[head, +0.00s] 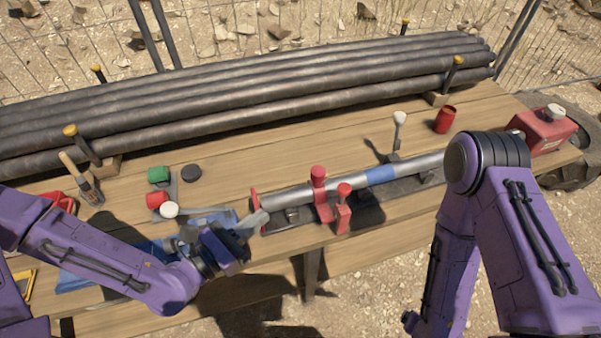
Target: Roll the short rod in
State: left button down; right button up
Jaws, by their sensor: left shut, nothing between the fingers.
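A short silver-grey rod (287,197) with a blue band lies along a dark cradle (400,184) near the table's front edge. A red flange or cap (254,200) is at its left end. Two red clamp-like pieces (319,182) stand by its middle; I cannot tell whether they touch it. The rod's right end is hidden behind my right arm. My left gripper (253,222) is shut and empty, just below and left of the rod's left end; I cannot tell whether it touches. My right arm shows, but its gripper does not.
Several long dark pipes (250,88) lie on wooden blocks between yellow-topped posts along the back. A red can (445,120), a white-topped lever (398,130) and a red box (543,130) stand right.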

aim_at(312, 179)
pick_arm(q)
jog(key=p+x, duration=0.3)
jog(key=x, duration=0.9)
jog(key=shift+s+d, duration=0.15)
jog(key=shift+s, duration=0.1)
jog(key=shift+w+d+f+p, duration=0.2)
jog(key=shift+w+d+p, duration=0.2)
jog(key=shift+w, duration=0.1)
